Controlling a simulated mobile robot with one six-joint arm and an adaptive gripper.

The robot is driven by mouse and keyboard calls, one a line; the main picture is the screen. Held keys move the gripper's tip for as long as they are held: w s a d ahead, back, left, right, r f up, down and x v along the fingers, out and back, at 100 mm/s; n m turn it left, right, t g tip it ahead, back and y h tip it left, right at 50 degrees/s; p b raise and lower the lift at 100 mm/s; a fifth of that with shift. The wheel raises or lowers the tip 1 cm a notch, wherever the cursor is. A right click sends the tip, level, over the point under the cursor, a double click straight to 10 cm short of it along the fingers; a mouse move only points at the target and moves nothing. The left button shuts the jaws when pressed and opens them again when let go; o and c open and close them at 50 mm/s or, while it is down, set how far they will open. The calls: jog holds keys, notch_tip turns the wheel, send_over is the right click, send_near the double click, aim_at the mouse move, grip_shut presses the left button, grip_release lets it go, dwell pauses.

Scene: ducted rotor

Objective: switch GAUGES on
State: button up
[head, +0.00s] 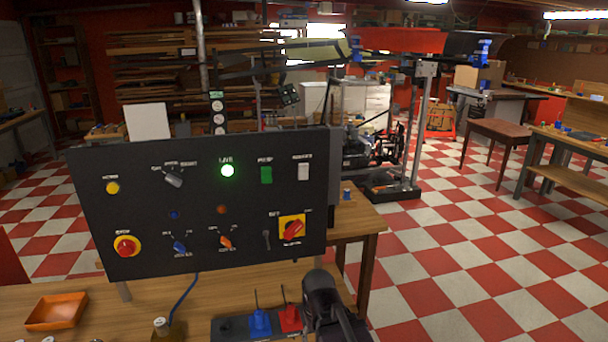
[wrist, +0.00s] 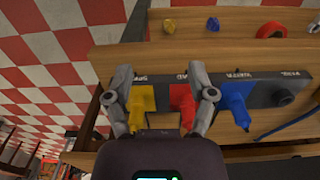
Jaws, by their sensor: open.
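The dark control panel (head: 200,225) stands upright on the bench. I cannot tell which way the rocker is tipped. My gripper (wrist: 162,72) is open in the wrist view, with its fingers spread above a dark rack holding colored pieces. No panel switch is between the fingers. In the head view the dark end of my arm is low, below the panel's right part and apart from the white rocker.
A red rotary switch (head: 292,229) is below. The rack (wrist: 262,92) holds yellow (wrist: 142,100), red (wrist: 181,98) and blue (wrist: 236,100) pieces. An orange tray (head: 56,311) sits left.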

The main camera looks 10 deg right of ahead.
grip_shut()
dwell(1.3)
